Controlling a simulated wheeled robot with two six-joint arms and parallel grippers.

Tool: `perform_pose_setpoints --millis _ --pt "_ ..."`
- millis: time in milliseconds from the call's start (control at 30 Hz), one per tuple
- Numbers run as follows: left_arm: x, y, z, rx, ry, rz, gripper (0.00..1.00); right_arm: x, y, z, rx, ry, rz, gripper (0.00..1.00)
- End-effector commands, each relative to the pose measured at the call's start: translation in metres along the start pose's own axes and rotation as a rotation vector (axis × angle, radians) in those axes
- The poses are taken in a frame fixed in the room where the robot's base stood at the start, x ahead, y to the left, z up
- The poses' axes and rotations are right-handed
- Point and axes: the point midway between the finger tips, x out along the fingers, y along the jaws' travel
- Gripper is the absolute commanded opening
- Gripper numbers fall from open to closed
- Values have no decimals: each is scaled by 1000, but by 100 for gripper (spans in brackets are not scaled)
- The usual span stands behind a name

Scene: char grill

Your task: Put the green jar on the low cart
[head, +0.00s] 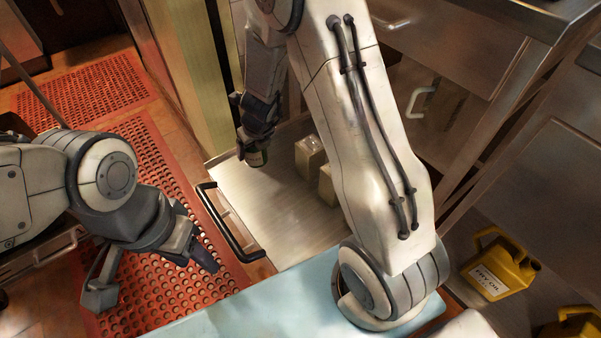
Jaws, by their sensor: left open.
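My left gripper (152,277) is open and empty, left of the cart, over the red mat, far from the jar.
Two pale boxes (309,157) stand on the cart, right of the jar, one partly behind my right arm. Yellow fry oil jugs (499,266) stand at lower right. Steel drawers (460,45) rise behind. A red perforated mat (150,170) covers the floor at left.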

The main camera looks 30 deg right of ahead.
Motion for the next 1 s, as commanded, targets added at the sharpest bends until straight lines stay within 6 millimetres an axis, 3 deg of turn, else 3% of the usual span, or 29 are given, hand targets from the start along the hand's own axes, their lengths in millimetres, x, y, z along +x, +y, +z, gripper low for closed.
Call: perform_pose_setpoints --millis 400,633,900,1000 --pt "59 -4 3 0 0 0 50 54 -1 -22 3 -2 -1 0" --pt "70 -5 4 0 0 0 50 64 0 -26 0 -2 0 0" --pt "102 -7 6 0 0 0 50 93 0 -38 2 -2 0 0" --pt "102 -7 6 0 0 0 50 93 0 -38 1 -2 -1 0"
